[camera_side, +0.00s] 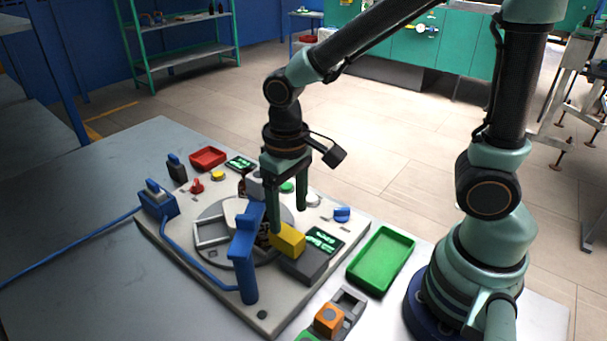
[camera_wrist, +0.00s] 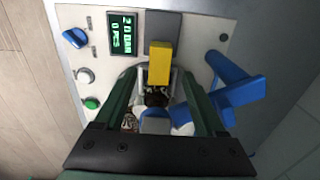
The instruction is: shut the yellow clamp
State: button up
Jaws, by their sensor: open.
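The yellow clamp (camera_side: 288,240) is a yellow block at the end of a dark grey body on the pale fixture board. In the wrist view the yellow clamp (camera_wrist: 160,62) reaches from the grey body toward the round turntable. I cannot tell whether it is fully closed. My gripper (camera_side: 288,219) points down above the turntable, beside the yellow clamp, with its fingers apart and nothing between them that is held. In the wrist view my gripper (camera_wrist: 159,75) has one finger on each side of the clamp's line. Contact with the clamp cannot be made out. Dark brown bottle parts (camera_wrist: 156,96) show beyond the clamp.
A blue upright post with an arm (camera_side: 246,255) stands close left of my gripper. A green-lit display (camera_side: 323,240) is right of the clamp. A green tray (camera_side: 381,260) and an orange block (camera_side: 328,319) lie right and in front. A red tray (camera_side: 208,157) is behind.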

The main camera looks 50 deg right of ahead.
aim_at(290, 234)
notch_tip(290, 234, up, 6)
jog(key=shift+f, duration=0.15)
dwell(0.3)
jog(key=s+d+r+t, duration=0.1)
jog(key=d+r+t, duration=0.4)
jog(key=d, duration=0.4)
jog(key=shift+s+d+r+t, duration=0.2)
jog(key=shift+d+r+t, duration=0.1)
jog(key=shift+r, duration=0.05)
